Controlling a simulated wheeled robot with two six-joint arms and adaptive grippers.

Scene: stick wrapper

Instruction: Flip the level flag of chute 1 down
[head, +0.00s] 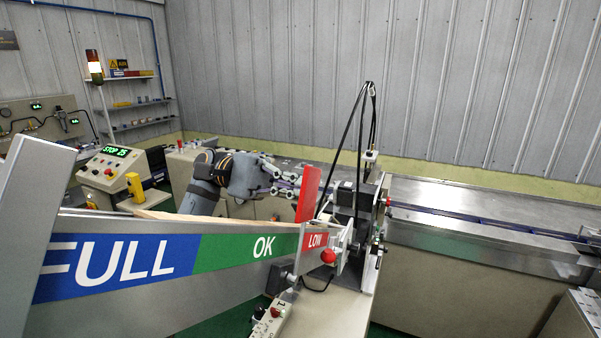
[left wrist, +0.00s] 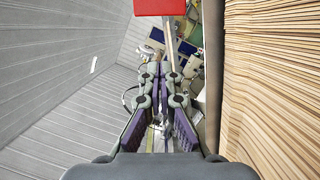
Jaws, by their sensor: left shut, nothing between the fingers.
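The red level flag (head: 308,193) stands upright, leaning slightly, above the LOW end of the chute (head: 215,290) with its FULL, OK and LOW band. The flag also shows at the top edge of the left wrist view (left wrist: 160,7), beyond my fingertips. My left gripper (head: 297,187) is shut and empty, coming in from behind the chute close to the flag's left side. In the left wrist view its fingertips (left wrist: 158,72) are together, with a gap in the picture between them and the flag. The head view does not show whether they touch. My right gripper is not in view.
Stacked wooden sticks (left wrist: 275,80) fill the right of the left wrist view, beside the gripper. A red knob (head: 328,256) sits at the chute's LOW end. A dark motor unit (head: 352,200) and black cables stand right of the flag. A metal conveyor (head: 480,205) runs right.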

